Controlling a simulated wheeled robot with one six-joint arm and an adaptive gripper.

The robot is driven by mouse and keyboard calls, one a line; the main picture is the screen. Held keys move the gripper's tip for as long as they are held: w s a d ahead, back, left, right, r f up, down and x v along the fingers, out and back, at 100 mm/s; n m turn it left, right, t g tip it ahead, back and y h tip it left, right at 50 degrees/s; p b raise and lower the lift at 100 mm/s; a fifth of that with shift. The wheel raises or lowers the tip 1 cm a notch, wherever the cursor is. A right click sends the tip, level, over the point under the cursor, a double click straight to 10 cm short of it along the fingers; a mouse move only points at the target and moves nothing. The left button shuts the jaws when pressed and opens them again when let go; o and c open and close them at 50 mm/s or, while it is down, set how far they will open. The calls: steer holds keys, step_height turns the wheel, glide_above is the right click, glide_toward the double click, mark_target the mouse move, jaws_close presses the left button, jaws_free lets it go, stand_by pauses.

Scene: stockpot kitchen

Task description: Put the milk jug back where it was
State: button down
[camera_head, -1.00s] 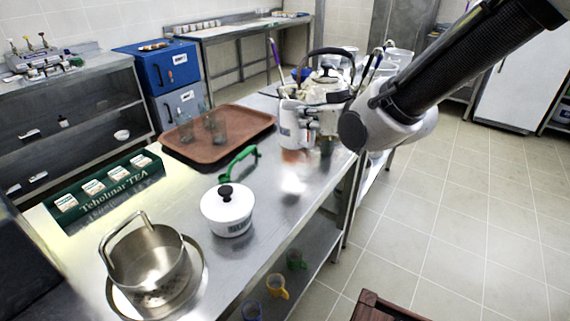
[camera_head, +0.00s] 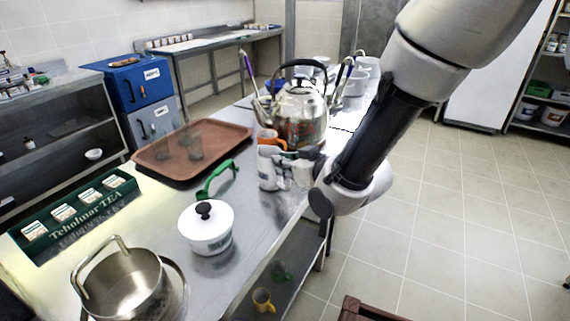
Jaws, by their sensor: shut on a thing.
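My gripper (camera_head: 292,166) comes in from the right and is shut on the milk jug. The jug looks upright. Its base is at or very near the counter top; I cannot tell whether it touches. My gripper hides the jug's right side.
A steel kettle (camera_head: 300,118) stands just behind the jug, with an orange item (camera_head: 266,137) beside it. A brown tray (camera_head: 170,164) with glasses is to the left.

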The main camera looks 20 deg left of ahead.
steer(key=c, duration=1.9)
jaws_free()
steer(key=shift+f, duration=0.15)
steer(key=o, duration=0.4)
steer(key=shift+d+r, duration=0.1)
steer(key=shift+r, duration=0.15)
steer(key=v, duration=1.2)
